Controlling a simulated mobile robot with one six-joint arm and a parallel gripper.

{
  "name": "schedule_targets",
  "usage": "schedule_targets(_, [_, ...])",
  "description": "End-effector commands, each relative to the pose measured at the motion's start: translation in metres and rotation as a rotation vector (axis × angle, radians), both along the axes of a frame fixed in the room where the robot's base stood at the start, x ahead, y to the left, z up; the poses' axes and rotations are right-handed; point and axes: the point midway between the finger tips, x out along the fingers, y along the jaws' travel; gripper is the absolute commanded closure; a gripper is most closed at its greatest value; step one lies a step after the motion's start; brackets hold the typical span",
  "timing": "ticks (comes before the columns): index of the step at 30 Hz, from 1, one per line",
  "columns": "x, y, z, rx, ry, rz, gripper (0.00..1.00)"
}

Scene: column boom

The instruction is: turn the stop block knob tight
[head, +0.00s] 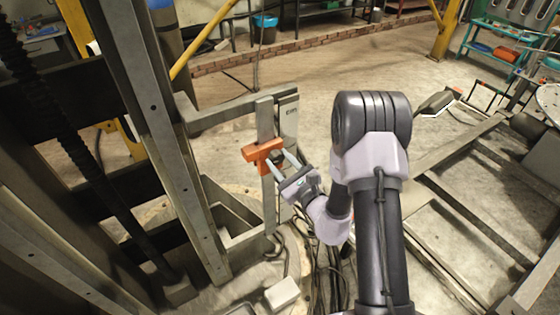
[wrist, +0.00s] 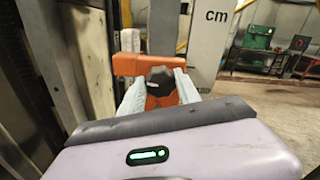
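The orange stop block (head: 263,152) sits on an upright grey rail beside a plate marked "cm". In the wrist view the orange block (wrist: 140,64) is straight ahead, with its dark knob (wrist: 161,80) facing me. My gripper (head: 278,158) reaches the block from the lower right. In the wrist view its two pale fingers (wrist: 161,86) stand apart, one on each side of the knob, which nearly fills the space between their tips. I cannot tell whether both fingers touch the knob. The fingers hide part of the orange block.
The cm plate (wrist: 208,45) stands close to the right of the block. A tall metal column (head: 150,120) rises on the left. Cables (head: 318,270) and a small pale box (head: 282,293) lie on the floor below. A low metal frame (head: 470,220) is at the right.

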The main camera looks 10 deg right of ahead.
Motion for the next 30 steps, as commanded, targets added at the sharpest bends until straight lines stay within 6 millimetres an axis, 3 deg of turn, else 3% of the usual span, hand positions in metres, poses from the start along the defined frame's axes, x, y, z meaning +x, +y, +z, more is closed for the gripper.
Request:
schedule_targets(1, [-0.0001,0.0,0.0,0.0,0.0,0.0,0.72])
schedule_targets(5, [-0.0002,0.0,0.0001,0.0,0.0,0.0,0.98])
schedule_targets(6, [-0.0002,0.0,0.0001,0.0,0.0,0.0,1.0])
schedule_targets(17, [-0.0001,-0.0003,0.0009,0.081,0.027,0.001,1.0])
schedule_targets(30, [0.0004,-0.0018,0.002,0.443,0.144,0.0,1.0])
